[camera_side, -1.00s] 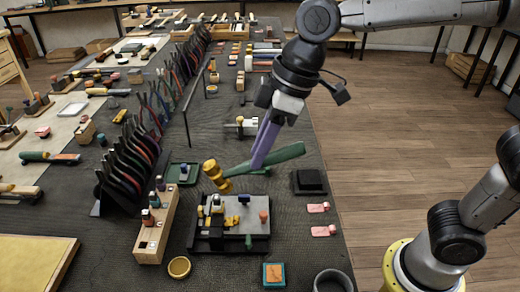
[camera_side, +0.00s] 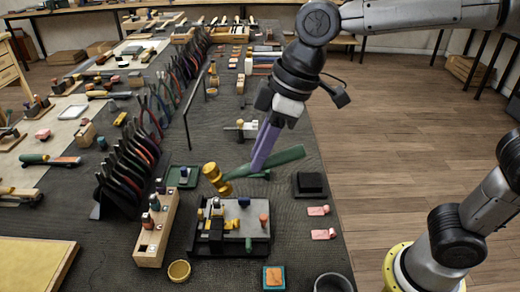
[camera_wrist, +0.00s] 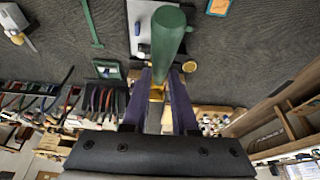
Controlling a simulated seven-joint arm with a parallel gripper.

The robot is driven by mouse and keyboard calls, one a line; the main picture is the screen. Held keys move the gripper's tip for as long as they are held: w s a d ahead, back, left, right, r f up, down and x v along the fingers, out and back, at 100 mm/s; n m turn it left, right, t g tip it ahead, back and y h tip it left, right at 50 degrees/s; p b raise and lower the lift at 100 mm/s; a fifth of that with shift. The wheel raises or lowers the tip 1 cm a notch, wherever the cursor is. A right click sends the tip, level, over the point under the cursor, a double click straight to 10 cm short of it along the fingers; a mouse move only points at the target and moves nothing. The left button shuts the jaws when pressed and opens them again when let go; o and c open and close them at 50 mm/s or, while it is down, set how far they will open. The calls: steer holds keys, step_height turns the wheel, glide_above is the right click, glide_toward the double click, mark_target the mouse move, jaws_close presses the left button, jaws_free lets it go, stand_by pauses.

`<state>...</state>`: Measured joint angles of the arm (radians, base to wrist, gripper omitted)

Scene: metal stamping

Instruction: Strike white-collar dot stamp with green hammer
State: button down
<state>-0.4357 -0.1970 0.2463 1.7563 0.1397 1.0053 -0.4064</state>
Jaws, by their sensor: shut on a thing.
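The green hammer has a green handle (camera_side: 285,158) and a brass-coloured head (camera_side: 215,180). My gripper (camera_side: 257,165) has its purple fingers shut on the handle and holds the hammer in the air, head to the left. In the wrist view the handle (camera_wrist: 168,45) lies between the fingers, partly hiding the plate. A dark stamping block (camera_side: 232,247) with a grey plate stands below. On it is a small stamp with a pale collar (camera_side: 217,204), just below the head and apart from it. A blue-topped stamp (camera_side: 243,201) and an orange-topped one (camera_side: 263,218) stand nearby.
A wooden stamp holder (camera_side: 157,230) stands left of the block, and a plier rack (camera_side: 125,175) behind it. A green tray (camera_side: 183,176), yellow bowl (camera_side: 179,270), black block (camera_side: 309,184) and pink tags (camera_side: 322,234) lie around. The mat's right edge is fairly clear.

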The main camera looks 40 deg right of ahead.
steer(key=shift+r, duration=0.1)
stand_by(0.3)
steer(key=shift+r, duration=2)
steer(key=w+d+f+m+h, duration=0.1)
steer(key=w+d+m, duration=0.3)
steer(key=d, duration=0.5)
steer(key=w+d+f+m+t+h, duration=0.1)
steer(key=w+d+f+m, duration=0.3)
steer(key=w+d, duration=0.3)
steer(key=shift+w+d+f+m+t+h, duration=0.2)
steer(key=shift+w+d+m+t+h, duration=0.15)
steer(key=shift+d, duration=0.55)
